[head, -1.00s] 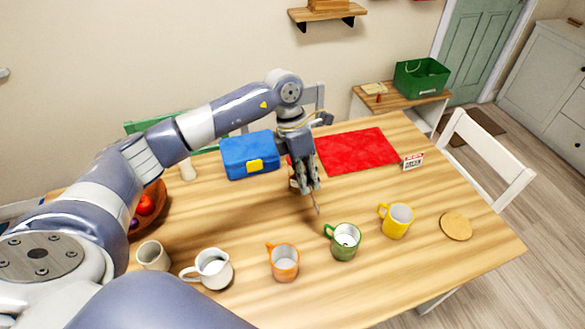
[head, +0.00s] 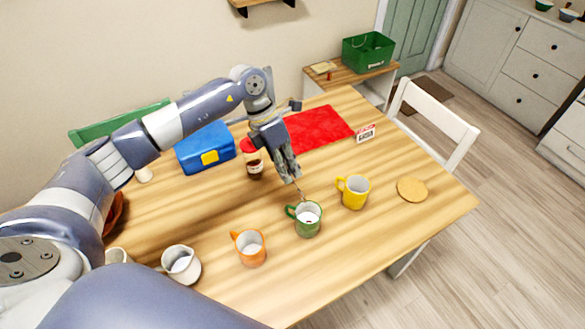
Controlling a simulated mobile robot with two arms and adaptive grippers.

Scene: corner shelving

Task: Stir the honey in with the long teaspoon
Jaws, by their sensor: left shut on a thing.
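My left gripper (head: 293,180) is shut on a thin long teaspoon (head: 302,194), which points down. The teaspoon's lower end shows at the back rim of the green mug (head: 308,228); I cannot tell whether it is inside or just behind the rim. My right gripper is not in view.
A yellow mug (head: 355,193) stands right of the green mug, an orange mug (head: 251,250) and a white jug (head: 182,266) left of it. A round coaster (head: 412,189), a blue box (head: 207,149) and a red mat (head: 318,129) lie on the wooden table (head: 360,250).

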